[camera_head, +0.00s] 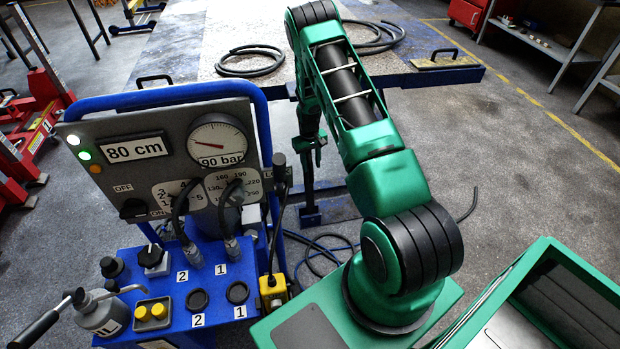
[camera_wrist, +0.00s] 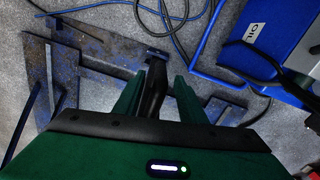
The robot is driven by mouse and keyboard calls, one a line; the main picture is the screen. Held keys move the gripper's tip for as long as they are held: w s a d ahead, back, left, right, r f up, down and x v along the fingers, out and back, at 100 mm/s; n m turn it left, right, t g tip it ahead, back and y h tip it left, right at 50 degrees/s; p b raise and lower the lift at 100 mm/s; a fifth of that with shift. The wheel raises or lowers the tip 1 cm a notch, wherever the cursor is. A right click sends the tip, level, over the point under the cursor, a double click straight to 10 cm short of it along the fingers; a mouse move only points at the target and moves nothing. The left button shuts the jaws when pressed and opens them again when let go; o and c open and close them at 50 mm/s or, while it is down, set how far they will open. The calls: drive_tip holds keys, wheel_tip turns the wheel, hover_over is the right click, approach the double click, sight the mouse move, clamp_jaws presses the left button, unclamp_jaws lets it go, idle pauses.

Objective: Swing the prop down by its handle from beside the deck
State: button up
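The deck (camera_head: 200,50) is a worn platform with blue edges behind the control panel in the head view. The prop (camera_head: 311,190) shows as a dark blue upright with a foot near the floor, under the deck's near edge and largely behind my arm. In the wrist view, a black handle (camera_wrist: 154,88) sticks up toward me between the two green fingers of my gripper (camera_wrist: 161,84). The fingers stand apart on either side of the handle, with a gap visible at the right. In the head view, my gripper (camera_head: 312,148) is small and partly hidden below the deck edge.
A blue control console (camera_head: 190,300) with gauge panel (camera_head: 160,150) stands close at the left. Cables (camera_head: 325,250) lie on the floor beside it. Coiled hoses (camera_head: 250,62) lie on the deck. A red jack (camera_head: 40,110) stands far left.

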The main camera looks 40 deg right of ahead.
sight(311, 176)
drive_tip(key=shift+w+f, duration=0.25)
drive_tip(key=shift+f, duration=0.15)
drive_tip(key=shift+d+f, duration=0.15)
drive_tip(key=shift+f, duration=3.6)
drive_tip(key=shift+c, duration=0.2)
clamp_jaws()
